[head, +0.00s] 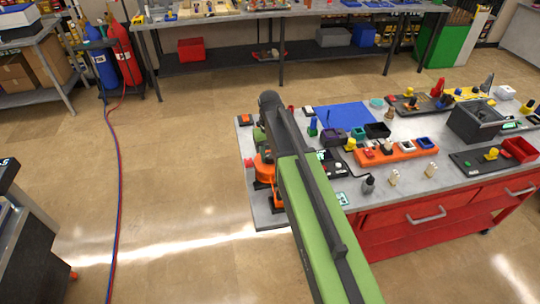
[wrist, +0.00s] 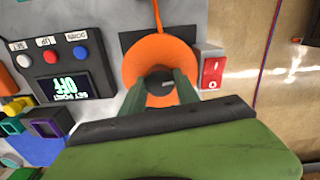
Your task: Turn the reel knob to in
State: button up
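In the wrist view an orange round reel (wrist: 133,62) lies on a dark base plate, with a dark round knob (wrist: 160,80) at its middle. The knob has a small light mark on its top. My gripper (wrist: 161,84) is at the knob, with one green finger on its left and one on its right. The fingertips are very close to the knob's sides; I cannot tell whether they press on it. In the head view the orange reel (head: 263,168) shows at the bench's left end, partly hidden by my arm, and the knob is hidden.
In the wrist view a red rocker switch (wrist: 212,73) is right of the reel. A control box (wrist: 62,66) with white, red and blue buttons and an OFF display is left. The grey bench (head: 410,185) holds many small parts. Open floor lies left.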

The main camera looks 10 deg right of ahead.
aim_at(270, 155)
grip_shut()
jog(key=shift+m, duration=0.9)
jog(key=o, duration=0.7)
grip_release()
notch_tip(270, 155, up, 18)
jog(key=p, duration=1.7)
jog(key=shift+f, duration=0.25)
